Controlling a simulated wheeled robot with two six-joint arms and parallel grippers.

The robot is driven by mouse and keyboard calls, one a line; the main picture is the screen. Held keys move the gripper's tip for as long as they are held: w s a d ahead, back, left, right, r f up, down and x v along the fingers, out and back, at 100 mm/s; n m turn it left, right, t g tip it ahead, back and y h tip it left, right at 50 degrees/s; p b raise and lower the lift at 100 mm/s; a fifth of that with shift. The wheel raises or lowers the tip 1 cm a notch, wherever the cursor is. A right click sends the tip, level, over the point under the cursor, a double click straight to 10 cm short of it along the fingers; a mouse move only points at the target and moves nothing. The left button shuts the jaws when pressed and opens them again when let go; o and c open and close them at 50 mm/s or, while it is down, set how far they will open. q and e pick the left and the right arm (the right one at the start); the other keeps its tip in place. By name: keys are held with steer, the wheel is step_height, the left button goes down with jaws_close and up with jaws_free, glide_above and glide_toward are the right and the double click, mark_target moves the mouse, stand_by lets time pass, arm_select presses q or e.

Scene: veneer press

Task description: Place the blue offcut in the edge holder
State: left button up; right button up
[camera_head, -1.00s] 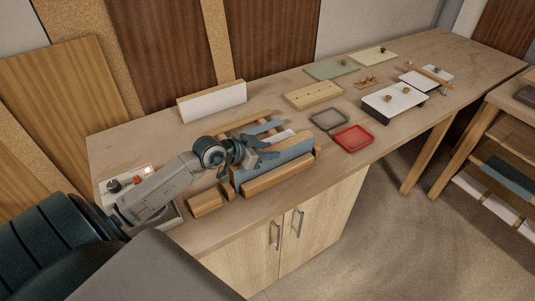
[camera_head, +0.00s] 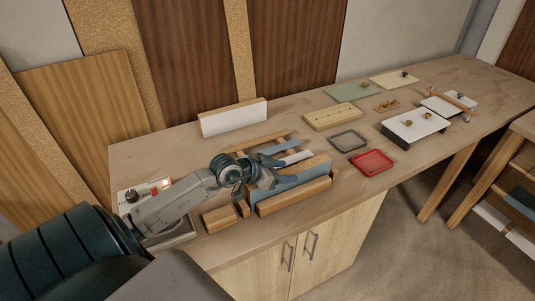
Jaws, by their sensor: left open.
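A wooden rack of bars (camera_head: 294,196), which looks like the edge holder, stands near the bench's front edge. A long blue-grey piece (camera_head: 305,177) lies along its front bar, and a smaller blue strip (camera_head: 286,147) lies towards its back. I cannot tell which of these is the blue offcut. A white strip (camera_head: 296,158) lies between them. My left gripper (camera_head: 277,168) is open over the left part of the rack, close to the blue pieces, and hides part of them. I cannot tell whether it touches them. My right gripper is not in view.
A small wooden block (camera_head: 219,219) sits left of the rack. A white-faced block (camera_head: 233,118) stands behind. A grey tray (camera_head: 348,141) and a red tray (camera_head: 371,162) lie to the right, with a drilled wooden board (camera_head: 333,116) behind. A control box (camera_head: 145,194) is at the left.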

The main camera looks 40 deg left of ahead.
arm_select(q)
steer(key=shift+v, duration=1.15)
steer(key=p+v, duration=0.7)
steer(key=p, duration=0.1)
steer(key=shift+s+a+r, duration=0.1)
steer(key=shift+s+r, duration=0.15)
steer(key=shift+r, duration=0.05)
steer(key=shift+s+a+r+p, duration=0.2)
steer(key=shift+s+p, duration=0.3)
steer(key=shift+p, duration=0.25)
steer(key=shift+s+a, duration=0.1)
steer(key=shift+s, duration=0.1)
